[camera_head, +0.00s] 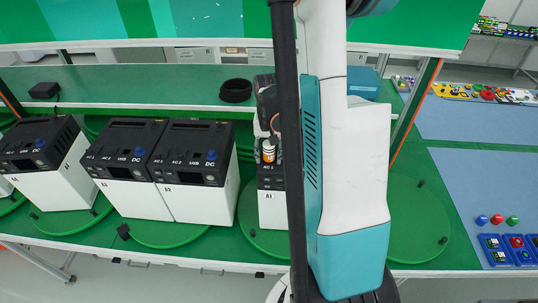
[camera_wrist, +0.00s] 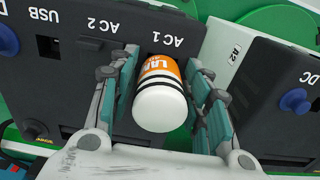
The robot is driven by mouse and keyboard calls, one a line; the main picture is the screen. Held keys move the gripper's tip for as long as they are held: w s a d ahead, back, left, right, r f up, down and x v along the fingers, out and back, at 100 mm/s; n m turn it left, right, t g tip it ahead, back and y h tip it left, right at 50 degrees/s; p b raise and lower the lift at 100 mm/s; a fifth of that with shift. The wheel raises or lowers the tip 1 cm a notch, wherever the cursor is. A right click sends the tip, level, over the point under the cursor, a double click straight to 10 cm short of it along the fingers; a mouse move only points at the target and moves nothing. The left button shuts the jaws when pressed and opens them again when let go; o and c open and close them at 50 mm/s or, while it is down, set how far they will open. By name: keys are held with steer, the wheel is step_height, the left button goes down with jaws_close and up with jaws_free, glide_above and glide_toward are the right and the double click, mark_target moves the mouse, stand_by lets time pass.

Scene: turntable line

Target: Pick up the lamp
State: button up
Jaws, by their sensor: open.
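The lamp (camera_wrist: 160,98) is a short cylinder with a white end, dark bands and an orange label. In the wrist view it is at the AC 1 place on the black face of a box (camera_wrist: 85,45). My gripper (camera_wrist: 163,62) is open, with one finger on each side of the lamp; I cannot tell whether they touch it. In the head view the lamp (camera_head: 268,156) shows small between the fingers, above a white and black box (camera_head: 271,208). My arm hides the right part of that box.
Similar boxes (camera_head: 190,203) stand close on the left, on green turntables (camera_head: 170,236). A green shelf (camera_head: 150,88) behind holds a black ring (camera_head: 236,90). A neighbouring box (camera_wrist: 265,85) is close on the right in the wrist view. Blue mats (camera_head: 480,185) lie at right.

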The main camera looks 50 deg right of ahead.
steer(key=c, duration=1)
steer(key=shift+r, duration=0.1)
steer(key=shift+c, duration=0.2)
